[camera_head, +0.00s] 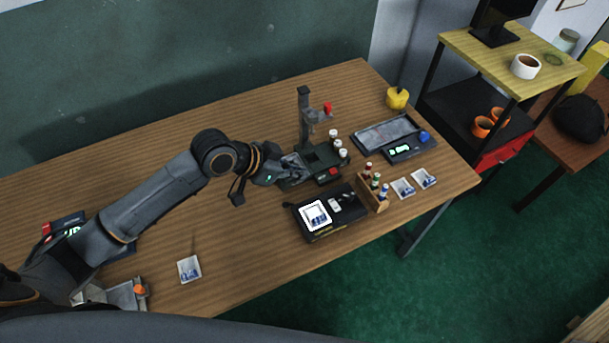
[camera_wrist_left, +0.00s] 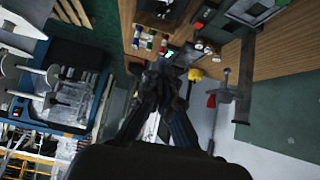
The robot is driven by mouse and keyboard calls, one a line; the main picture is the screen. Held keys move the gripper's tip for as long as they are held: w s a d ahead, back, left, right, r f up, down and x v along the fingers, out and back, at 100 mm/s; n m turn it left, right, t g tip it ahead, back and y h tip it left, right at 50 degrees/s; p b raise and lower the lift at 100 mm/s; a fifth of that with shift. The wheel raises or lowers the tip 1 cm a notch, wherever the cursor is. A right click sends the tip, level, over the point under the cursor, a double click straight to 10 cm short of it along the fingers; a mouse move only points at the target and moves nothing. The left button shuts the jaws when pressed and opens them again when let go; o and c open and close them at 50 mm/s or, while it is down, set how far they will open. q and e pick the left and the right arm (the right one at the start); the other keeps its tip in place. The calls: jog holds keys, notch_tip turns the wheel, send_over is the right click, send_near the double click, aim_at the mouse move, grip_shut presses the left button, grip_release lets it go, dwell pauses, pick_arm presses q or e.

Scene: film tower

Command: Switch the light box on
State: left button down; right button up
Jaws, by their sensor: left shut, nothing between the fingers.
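My left gripper (camera_head: 292,163) is shut and empty, over the left side of the dark tower device (camera_head: 322,158) on the bench. I cannot tell whether it touches it. Its fingers (camera_wrist_left: 163,88) show closed in the left wrist view. The tower has an upright post, a red handle and a red button (camera_head: 334,172). A flat device (camera_head: 385,133) with a grey, unlit-looking panel, a green display and a blue knob lies behind to the right. A black box (camera_head: 338,226) with a white-bordered print lies in front. I cannot tell which is the light box. My right gripper is out of view.
A wooden rack of small bottles (camera_head: 373,195) stands right of the black box, with two prints (camera_head: 403,188) beside it. Several white-capped vials stand at the tower. A yellow container (camera_head: 397,98) is at the back. Another print (camera_head: 189,269) lies front left, with clear wood around it.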

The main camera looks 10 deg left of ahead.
pick_arm(q)
jog(key=b+v, duration=0.1)
jog(key=v, duration=0.6)
jog(key=shift+a, duration=0.25)
jog(key=shift+w, duration=0.1)
jog(key=shift+f, duration=0.1)
